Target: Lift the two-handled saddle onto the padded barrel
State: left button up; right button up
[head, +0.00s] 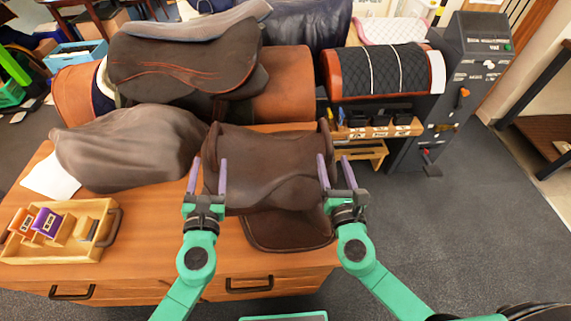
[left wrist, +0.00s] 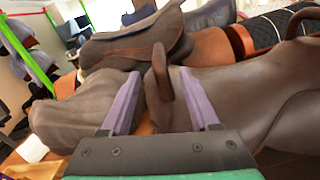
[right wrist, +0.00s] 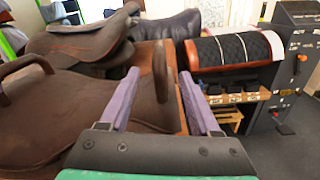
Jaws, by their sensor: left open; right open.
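The brown two-handled saddle (head: 265,170) lies on the wooden bench, with one upright handle at its left end and one at its right. My left gripper (head: 207,172) is open at the left handle; in the left wrist view that handle (left wrist: 161,75) stands between the purple fingers. My right gripper (head: 336,170) is open at the right handle; in the right wrist view that handle (right wrist: 160,75) shows between the fingers. I cannot tell whether any finger touches. The padded barrel (head: 377,72), with black quilted padding and orange-brown ends, is at the back right.
A covered grey-brown shape (head: 130,150) lies left of the saddle. Another saddle (head: 185,65) sits behind on a brown barrel. A wooden tray (head: 98,209) with small boxes is at the bench's left. A dark grey machine (head: 470,80) stands beside the padded barrel. Floor at right is clear.

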aim_at(214, 138)
pick_arm(q)
jog(key=w, duration=1)
pick_arm(e)
jog(key=w, duration=1)
pick_arm(q)
jog(key=shift+r, duration=0.1)
pick_arm(e)
jog(key=shift+r, duration=0.1)
pick_arm(q)
jog(key=shift+s, duration=0.15)
pick_arm(e)
jog(key=shift+s, duration=0.15)
pick_arm(q)
grip_shut()
pick_arm(e)
grip_shut()
